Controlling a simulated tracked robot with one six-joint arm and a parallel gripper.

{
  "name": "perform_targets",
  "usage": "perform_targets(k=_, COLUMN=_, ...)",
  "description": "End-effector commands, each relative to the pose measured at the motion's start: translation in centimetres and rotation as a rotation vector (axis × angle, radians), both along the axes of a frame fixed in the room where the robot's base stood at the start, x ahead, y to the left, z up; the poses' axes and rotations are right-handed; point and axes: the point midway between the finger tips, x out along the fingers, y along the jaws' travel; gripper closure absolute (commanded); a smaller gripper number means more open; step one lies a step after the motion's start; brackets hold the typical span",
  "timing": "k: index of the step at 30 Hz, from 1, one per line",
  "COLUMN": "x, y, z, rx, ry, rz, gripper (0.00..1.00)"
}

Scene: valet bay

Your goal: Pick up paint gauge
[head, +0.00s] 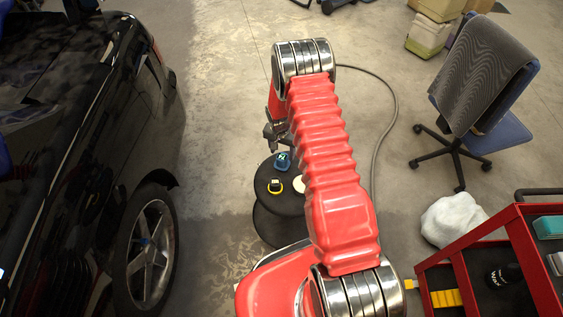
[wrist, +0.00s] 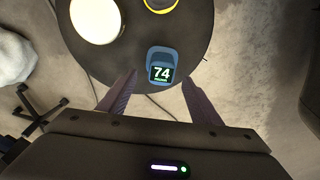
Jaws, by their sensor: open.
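The paint gauge (wrist: 161,57), a small blue device with a dark display reading 74, lies near the edge of a round dark stool top (wrist: 120,60) in the wrist view. In the head view the blue gauge (head: 283,161) sits at the far edge of the stool. My gripper (wrist: 159,79) is open and empty; its two fingers point toward the gauge, one to each side and short of it. In the head view my gripper (head: 274,134) is partly hidden by my red arm and appears just beyond the gauge. Its height above the stool is hard to tell.
A black and yellow item (head: 275,185) and a white disc (head: 300,184) share the stool. A black car (head: 90,120) stands to the left. An office chair (head: 470,95), a white bag (head: 452,219) and a red tool cart (head: 500,265) stand to the right.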

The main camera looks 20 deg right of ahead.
Motion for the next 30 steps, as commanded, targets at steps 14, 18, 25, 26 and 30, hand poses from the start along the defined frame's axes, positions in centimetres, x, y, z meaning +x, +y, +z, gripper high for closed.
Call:
perform_targets(k=14, x=0.0, y=0.1, z=-0.7, rx=0.0, ry=0.001, rz=0.0, gripper=0.42)
perform_targets(k=18, x=0.1, y=0.1, z=-2.0, rx=0.001, ry=0.002, rz=0.0, gripper=0.42)
perform_targets(k=25, x=0.4, y=0.1, z=-4.5, rx=0.001, ry=0.002, rz=0.0, gripper=0.42)
perform_targets(k=26, x=0.4, y=0.1, z=-4.8, rx=0.001, ry=0.002, rz=0.0, gripper=0.42)
perform_targets(k=30, x=0.5, y=0.0, z=-5.4, rx=0.0, ry=0.0, rz=0.0, gripper=0.42)
